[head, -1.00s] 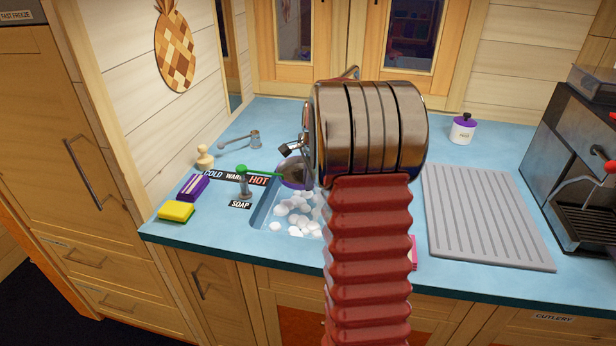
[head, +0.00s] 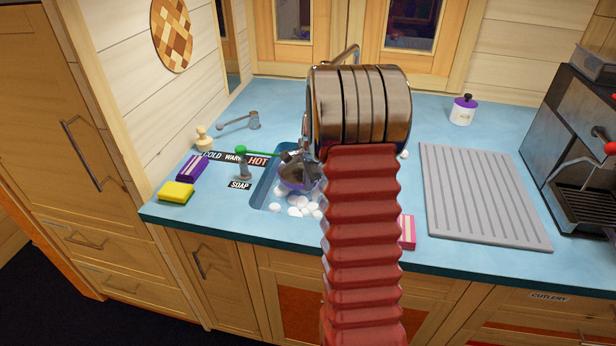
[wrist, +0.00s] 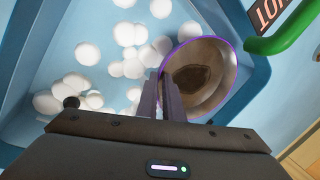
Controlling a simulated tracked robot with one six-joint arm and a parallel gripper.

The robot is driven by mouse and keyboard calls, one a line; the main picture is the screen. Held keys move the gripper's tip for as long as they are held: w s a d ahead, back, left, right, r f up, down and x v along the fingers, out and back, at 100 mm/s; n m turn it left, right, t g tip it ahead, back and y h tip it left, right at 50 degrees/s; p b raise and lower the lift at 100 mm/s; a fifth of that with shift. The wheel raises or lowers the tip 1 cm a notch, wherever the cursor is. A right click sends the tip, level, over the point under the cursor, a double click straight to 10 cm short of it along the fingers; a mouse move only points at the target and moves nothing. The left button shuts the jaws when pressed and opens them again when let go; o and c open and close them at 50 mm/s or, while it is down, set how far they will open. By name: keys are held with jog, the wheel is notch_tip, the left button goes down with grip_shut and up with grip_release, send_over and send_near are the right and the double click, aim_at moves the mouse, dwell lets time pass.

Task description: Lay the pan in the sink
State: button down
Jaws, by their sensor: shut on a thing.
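In the head view my gripper (head: 303,160) is partly hidden by my arm. The blue sink (head: 262,190) holds several white foam balls (head: 298,204). Whether the pan touches the sink floor I cannot tell.
A soap tap (head: 245,168) and a HOT label (head: 257,160) stand by the sink's left edge. A yellow sponge (head: 176,192) and purple sponge (head: 192,167) lie further left. A grey draining mat (head: 480,195) lies to the right. My arm hides the sink's right part.

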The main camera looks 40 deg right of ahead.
jog(key=shift+f, duration=4.6)
jog(key=c, duration=1.8)
grip_release()
jog(key=shift+f, duration=0.1)
jog(key=v, duration=1.3)
jog(key=shift+s+a+r, duration=0.1)
jog(key=shift+s+r, duration=0.05)
jog(key=shift+r, duration=0.25)
